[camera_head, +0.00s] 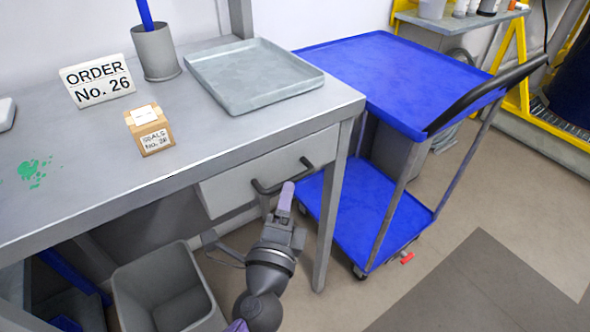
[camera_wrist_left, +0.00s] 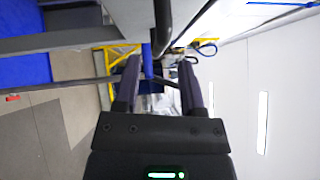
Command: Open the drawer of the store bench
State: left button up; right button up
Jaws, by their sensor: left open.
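The store bench (camera_head: 90,196) has a grey drawer (camera_head: 228,190) under its top, near its right leg. The drawer front looks flush or nearly flush with the bench; I see no opening into it. Its dark bar handle (camera_head: 283,180) stands out from the front. My left gripper (camera_head: 274,202) is at the handle, with its fingers pointing to it. In the left wrist view my left gripper (camera_wrist_left: 160,75) is open, and the handle bar (camera_wrist_left: 162,25) runs in line with the gap between the fingers. Contact cannot be told. My right gripper is not in view.
A grey tray (camera_head: 205,78), a seals box (camera_head: 150,130), an order sign (camera_head: 97,80) and a grey cup (camera_head: 155,52) stand on the bench. A blue trolley (camera_head: 375,75) is close on the right. A grey bin (camera_head: 165,285) stands below. Floor is clear at front right.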

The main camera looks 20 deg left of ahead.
aim_at(292, 178)
pick_arm(q)
jog(key=w, duration=0.4)
jog(key=shift+w+a+r, duration=0.2)
jog(key=shift+w+a, duration=0.05)
grip_shut()
dwell(1.2)
